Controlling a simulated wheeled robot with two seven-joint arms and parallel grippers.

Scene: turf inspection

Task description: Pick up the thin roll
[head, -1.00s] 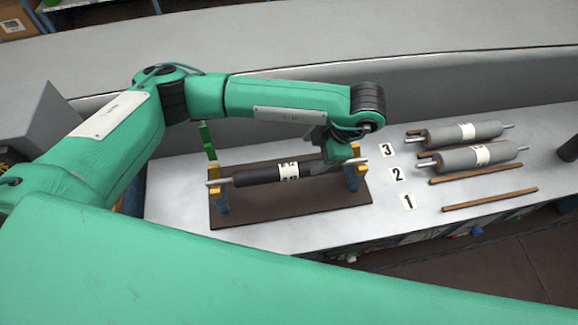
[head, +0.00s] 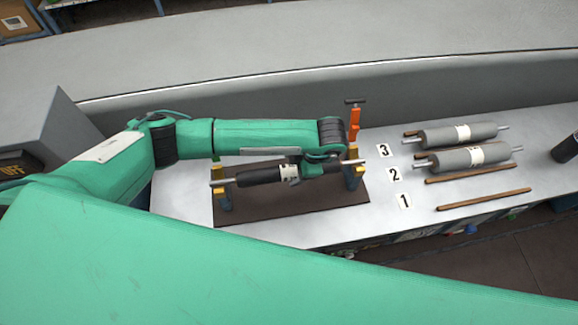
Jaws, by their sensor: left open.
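The thin roll (head: 257,176) is black with a white label and pale metal shaft ends. It lies across two blue-and-yellow supports on a dark brown base plate (head: 290,208). My left gripper (head: 312,172) is over the right half of the roll, just right of the label, and is open. Its fingers are small and partly hidden by the wrist, so I cannot tell if they touch the roll. My right gripper is not in view.
Two thicker grey rolls (head: 458,134) lie at the right on brown wooden strips; a front strip (head: 484,199) is bare. An orange upright handle (head: 354,125) rises behind the right support. A dark cylinder (head: 566,150) is at the far right.

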